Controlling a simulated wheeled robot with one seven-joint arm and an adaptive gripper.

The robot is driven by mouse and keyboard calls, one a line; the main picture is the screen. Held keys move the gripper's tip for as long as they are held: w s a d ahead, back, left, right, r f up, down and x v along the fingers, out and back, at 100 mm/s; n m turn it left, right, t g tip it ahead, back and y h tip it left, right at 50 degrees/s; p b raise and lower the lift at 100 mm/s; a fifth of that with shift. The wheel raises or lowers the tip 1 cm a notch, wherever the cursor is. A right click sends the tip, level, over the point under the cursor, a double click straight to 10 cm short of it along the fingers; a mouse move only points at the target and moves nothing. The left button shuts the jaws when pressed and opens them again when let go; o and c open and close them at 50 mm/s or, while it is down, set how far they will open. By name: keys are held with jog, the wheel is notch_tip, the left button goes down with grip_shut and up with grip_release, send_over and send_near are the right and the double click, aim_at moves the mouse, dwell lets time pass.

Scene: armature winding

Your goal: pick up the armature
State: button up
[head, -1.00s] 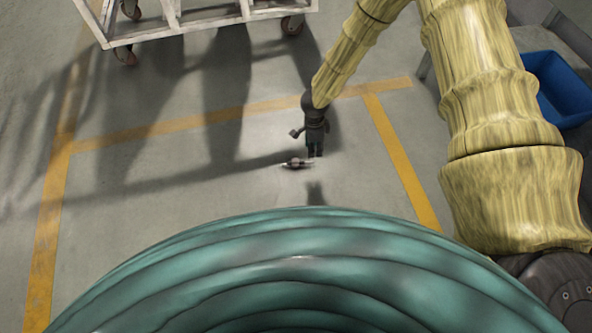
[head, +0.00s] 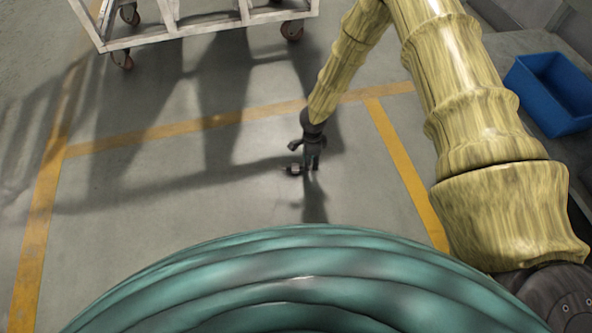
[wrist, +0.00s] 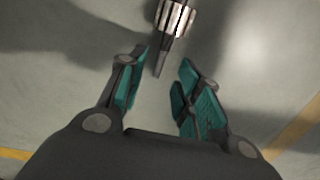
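The armature (head: 294,169) is a small, dark and silvery part on the grey floor, just left of my gripper (head: 313,167) in the head view. In the wrist view the armature (wrist: 176,19) shows at the top, with a ribbed, light-striped core and a thin dark shaft pointing down. The shaft's end reaches the gap between the fingertips in that picture. My gripper (wrist: 164,63) is open, with teal pads apart and nothing held. How high the fingers are above the floor cannot be told. The armature's upper end is cut off in the wrist view.
A white wheeled cart (head: 190,30) stands at the top. A blue bin (head: 552,92) is on a grey surface at the right. Yellow lines (head: 185,124) mark the floor. The floor around the armature is clear apart from shadows.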

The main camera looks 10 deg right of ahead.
jog(key=shift+f+b, duration=1.15)
jog(key=shift+f, duration=0.95)
grip_shut()
